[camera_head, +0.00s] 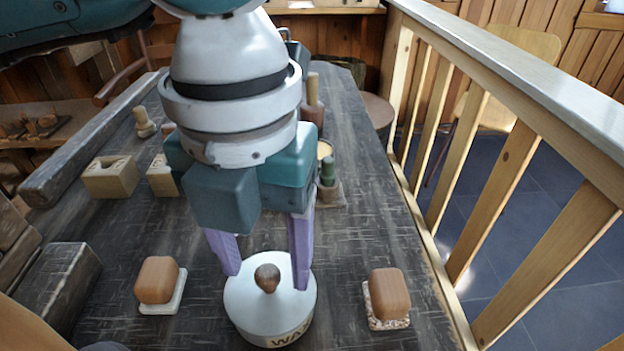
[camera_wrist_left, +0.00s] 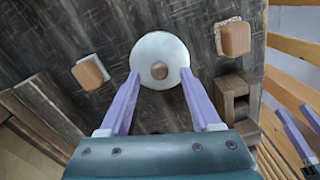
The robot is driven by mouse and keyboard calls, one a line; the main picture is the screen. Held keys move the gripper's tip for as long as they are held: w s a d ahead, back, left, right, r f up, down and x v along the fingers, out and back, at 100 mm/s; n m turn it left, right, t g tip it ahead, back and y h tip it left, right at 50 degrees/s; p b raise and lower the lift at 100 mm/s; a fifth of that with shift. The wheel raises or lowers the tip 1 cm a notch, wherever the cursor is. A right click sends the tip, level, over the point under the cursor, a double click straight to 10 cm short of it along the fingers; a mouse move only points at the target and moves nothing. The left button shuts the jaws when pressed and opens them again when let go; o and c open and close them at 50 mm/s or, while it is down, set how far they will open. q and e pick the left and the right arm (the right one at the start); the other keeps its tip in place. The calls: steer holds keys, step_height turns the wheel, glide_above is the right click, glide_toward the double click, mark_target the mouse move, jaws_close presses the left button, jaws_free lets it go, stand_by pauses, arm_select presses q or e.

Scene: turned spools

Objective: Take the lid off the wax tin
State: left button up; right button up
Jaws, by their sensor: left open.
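The wax tin (camera_head: 291,335) stands upright on the dark table, with part of a "WAX" label showing on its front. Its pale round lid (camera_head: 245,297) is on it, with a brown wooden knob (camera_head: 267,278) in the middle. The lid also shows from above in the left wrist view (camera_wrist_left: 150,48). My left gripper (camera_head: 267,279) is open and empty, pointing down at the tin. Its purple fingertips are apart, one on each side of the lid; I cannot tell whether they touch it. My right gripper (camera_wrist_left: 299,121) shows only partly at the left wrist view's right edge, its fingers apart.
A brush-like block (camera_head: 157,281) lies left of the tin and another (camera_head: 389,294) lies right. Wooden blocks (camera_head: 110,177), bottles and a wooden railing (camera_head: 510,190) stand around. A dark block (camera_head: 57,285) is at the left. Bare table lies between tin and side blocks.

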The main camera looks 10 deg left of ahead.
arm_select(q)
steer(key=shift+f, duration=0.65)
jaws_close()
